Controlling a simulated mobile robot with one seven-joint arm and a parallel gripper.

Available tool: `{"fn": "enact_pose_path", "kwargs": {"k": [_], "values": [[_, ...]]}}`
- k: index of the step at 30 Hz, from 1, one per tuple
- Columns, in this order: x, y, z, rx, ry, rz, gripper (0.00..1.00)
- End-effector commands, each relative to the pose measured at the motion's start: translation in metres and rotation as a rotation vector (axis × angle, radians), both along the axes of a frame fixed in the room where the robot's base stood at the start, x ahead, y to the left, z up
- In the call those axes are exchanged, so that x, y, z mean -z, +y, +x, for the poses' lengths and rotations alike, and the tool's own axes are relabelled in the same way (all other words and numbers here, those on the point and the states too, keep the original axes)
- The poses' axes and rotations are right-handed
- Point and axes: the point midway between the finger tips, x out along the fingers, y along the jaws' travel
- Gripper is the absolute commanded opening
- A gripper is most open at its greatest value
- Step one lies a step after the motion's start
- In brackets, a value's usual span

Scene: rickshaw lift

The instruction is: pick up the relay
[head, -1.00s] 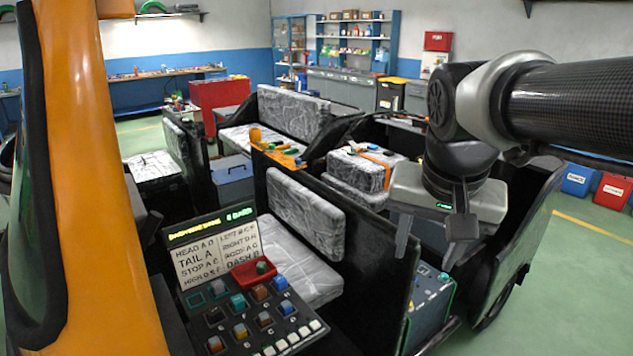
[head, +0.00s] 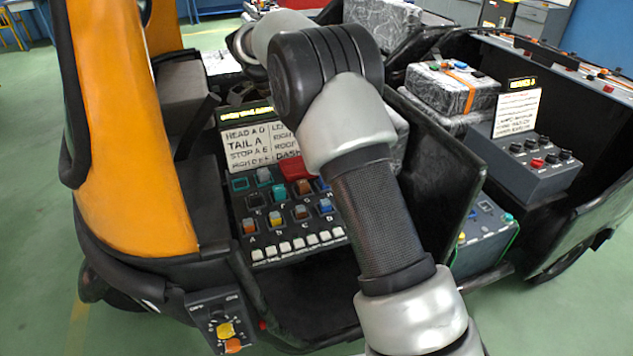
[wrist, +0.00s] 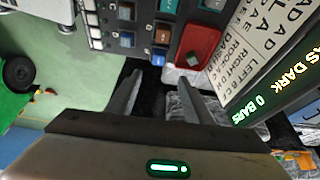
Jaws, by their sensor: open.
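A red tray (head: 295,168) sits at the panel's upper right, partly behind my arm. Which block is the relay I cannot tell. My gripper (wrist: 156,82) is open and empty, with its fingers apart below the panel and tray in the wrist picture. In the head view my arm hides the gripper.
A lettered sign (head: 247,148) stands behind the panel; its lit display (wrist: 281,82) shows close to the fingers in the wrist view. An orange pillar (head: 125,130) rises at left. A grey knob box (head: 530,170) and strapped padded box (head: 452,88) are at right.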

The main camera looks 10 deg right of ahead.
Motion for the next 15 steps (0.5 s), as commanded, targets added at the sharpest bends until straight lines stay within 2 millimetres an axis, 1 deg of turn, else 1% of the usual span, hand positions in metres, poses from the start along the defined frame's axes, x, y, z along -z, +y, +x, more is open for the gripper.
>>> {"fn": "enact_pose_path", "kwargs": {"k": [1,9,12,15], "values": [[0.012,-0.005,0.0,0.001,0.005,0.0,0.47],[0.066,-0.027,0.005,0.0,0.005,0.0,0.47],[0.082,-0.033,0.006,-0.001,0.005,0.001,0.47],[0.091,-0.037,0.007,-0.002,0.002,0.001,0.47]]}}
